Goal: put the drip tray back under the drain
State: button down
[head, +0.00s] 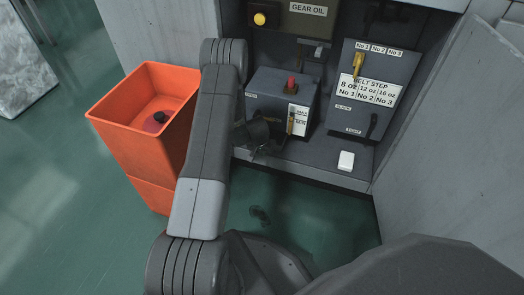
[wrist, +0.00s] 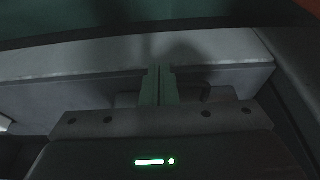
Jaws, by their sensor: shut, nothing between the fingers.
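I cannot make out the drip tray for certain in either view. A grey fitting (head: 316,48) under the "GEAR OIL" panel (head: 308,12) may be the drain, but I cannot tell. My gripper (head: 257,151) is low in front of the grey box with the red button (head: 285,90), partly hidden by my arm. In the wrist view its two fingers (wrist: 160,84) are together and empty. They are in front of a pale grey ledge or flat part (wrist: 80,62); I cannot tell if it is the tray, nor whether they touch it.
A "BELT STEP" panel (head: 366,95) with levers is at the right. A small white block (head: 346,160) sits on the cabinet floor. An open grey door (head: 450,130) bounds the right side.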

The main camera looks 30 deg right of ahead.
jog(key=w+d+p, duration=0.1)
jog(key=p, duration=0.2)
jog(key=shift+d+p, duration=0.15)
jog(key=shift+p, duration=0.15)
dwell(0.3)
